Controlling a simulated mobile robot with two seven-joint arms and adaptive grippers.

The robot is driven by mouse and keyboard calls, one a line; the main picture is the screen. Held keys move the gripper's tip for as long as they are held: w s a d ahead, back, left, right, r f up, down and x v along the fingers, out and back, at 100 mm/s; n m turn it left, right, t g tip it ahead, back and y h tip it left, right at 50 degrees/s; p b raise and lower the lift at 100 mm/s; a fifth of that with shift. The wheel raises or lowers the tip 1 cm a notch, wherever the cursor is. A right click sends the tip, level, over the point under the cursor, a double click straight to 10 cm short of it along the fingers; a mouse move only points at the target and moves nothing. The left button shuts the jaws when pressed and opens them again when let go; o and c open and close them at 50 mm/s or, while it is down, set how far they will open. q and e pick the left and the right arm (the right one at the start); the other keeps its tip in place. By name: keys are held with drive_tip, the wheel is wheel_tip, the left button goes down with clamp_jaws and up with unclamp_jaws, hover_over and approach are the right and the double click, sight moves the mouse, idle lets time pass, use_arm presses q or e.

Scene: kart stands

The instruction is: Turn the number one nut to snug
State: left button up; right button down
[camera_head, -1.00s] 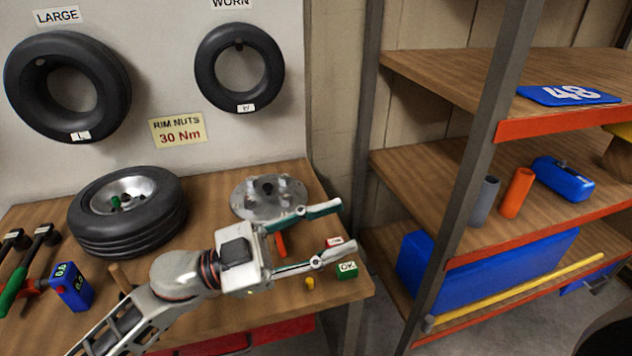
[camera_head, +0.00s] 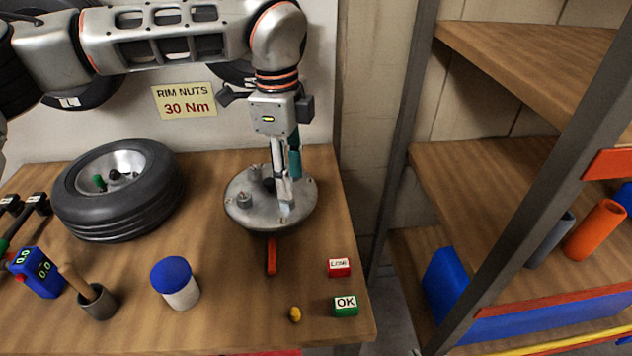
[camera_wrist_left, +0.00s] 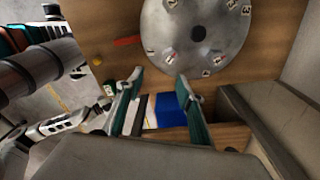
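The round grey metal plate (camera_head: 262,215) lies on the bench, with nuts standing on it and small number tags around it. One nut (camera_head: 244,198) shows at its left in the head view. My left gripper (camera_head: 285,200) points down over the plate's right front part; whether it touches is unclear. In the left wrist view my left gripper (camera_wrist_left: 162,78) has its fingers apart with no object visible between them. The plate (camera_wrist_left: 190,15) is just beyond the tips, with a nut (camera_wrist_left: 170,57) near them. Mechanical parts at that view's left look like mine.
A blue-capped jar (camera_head: 178,285), a cup (camera_head: 98,300) and a tyre (camera_head: 115,190) are left. A shelf post (camera_head: 405,130) stands right.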

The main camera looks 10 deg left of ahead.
sight(287, 202)
use_arm(q)
drive_tip(key=shift+w+a+r+n+y, duration=0.3)
drive_tip(key=shift+w+a+r+n, duration=0.15)
drive_tip(key=shift+w+a, duration=0.3)
drive_tip(key=shift+f+p, duration=0.4)
drive_tip(key=shift+f, duration=3.35)
clamp_jaws()
